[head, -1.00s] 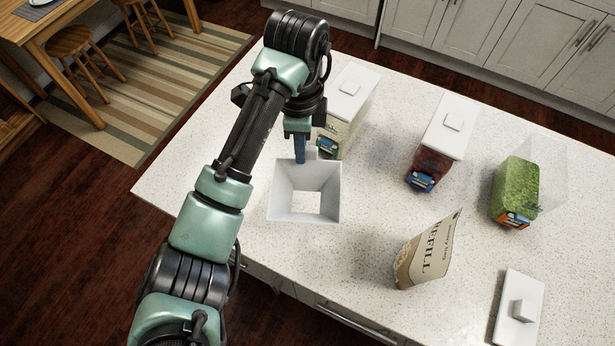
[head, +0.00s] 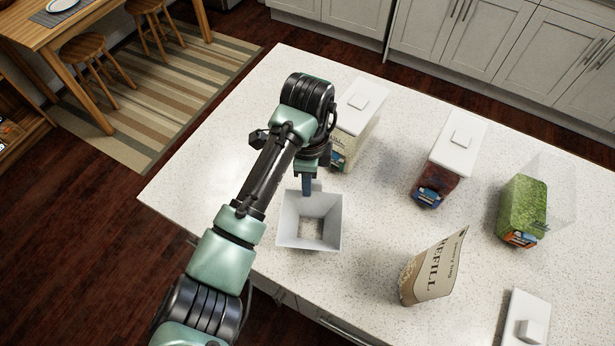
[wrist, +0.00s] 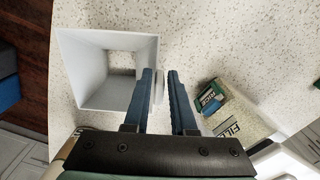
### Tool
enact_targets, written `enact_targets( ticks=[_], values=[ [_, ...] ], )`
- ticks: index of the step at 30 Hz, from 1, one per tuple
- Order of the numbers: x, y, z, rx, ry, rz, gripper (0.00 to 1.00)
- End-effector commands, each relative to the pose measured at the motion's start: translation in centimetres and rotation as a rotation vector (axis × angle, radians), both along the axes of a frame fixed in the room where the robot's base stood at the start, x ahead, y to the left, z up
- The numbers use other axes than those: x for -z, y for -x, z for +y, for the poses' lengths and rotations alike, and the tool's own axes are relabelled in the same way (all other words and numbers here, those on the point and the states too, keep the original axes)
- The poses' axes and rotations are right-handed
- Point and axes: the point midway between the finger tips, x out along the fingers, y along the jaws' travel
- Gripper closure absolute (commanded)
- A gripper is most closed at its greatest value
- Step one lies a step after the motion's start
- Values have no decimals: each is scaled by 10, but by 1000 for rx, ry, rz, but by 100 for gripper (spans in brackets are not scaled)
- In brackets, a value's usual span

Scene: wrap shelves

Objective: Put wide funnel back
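The wide funnel (head: 328,222) is white and square with a square opening. It appears upright and resting on the counter at the middle left. In the wrist view the funnel (wrist: 84,72) fills the left side, with a small tab (wrist: 158,88) reaching toward my fingers. My gripper (head: 307,192) is at the funnel's far edge. In the wrist view its two blue fingers (wrist: 161,78) stand apart with a narrow gap, open, and the tab lies at the left finger, partly hidden by it. Whether the tab touches a finger cannot be told.
Lidded containers stand behind at the middle (head: 356,122) and right (head: 438,180). An open clear container with green contents (head: 523,205) is farther right. A refill bag (head: 432,270) stands in front, and a white lid (head: 520,325) lies at lower right. The counter (head: 385,215) between is clear.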

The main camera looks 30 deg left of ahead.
Motion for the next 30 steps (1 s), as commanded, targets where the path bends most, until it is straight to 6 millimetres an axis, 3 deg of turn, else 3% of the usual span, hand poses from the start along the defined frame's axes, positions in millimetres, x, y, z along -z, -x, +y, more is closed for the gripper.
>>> enact_targets(
  ticks=[3, 14, 17, 27, 30],
  values=[
    [0, 0, 0, 0, 0, 0, 56],
    [-6, -1, 0, 0, -2, -2, 56],
    [-19, -1, 0, 1, -3, -4, 56],
    [-98, -1, 2, -1, -5, -2, 56],
    [-112, 0, 2, -1, -4, -2, 56]
  ],
)
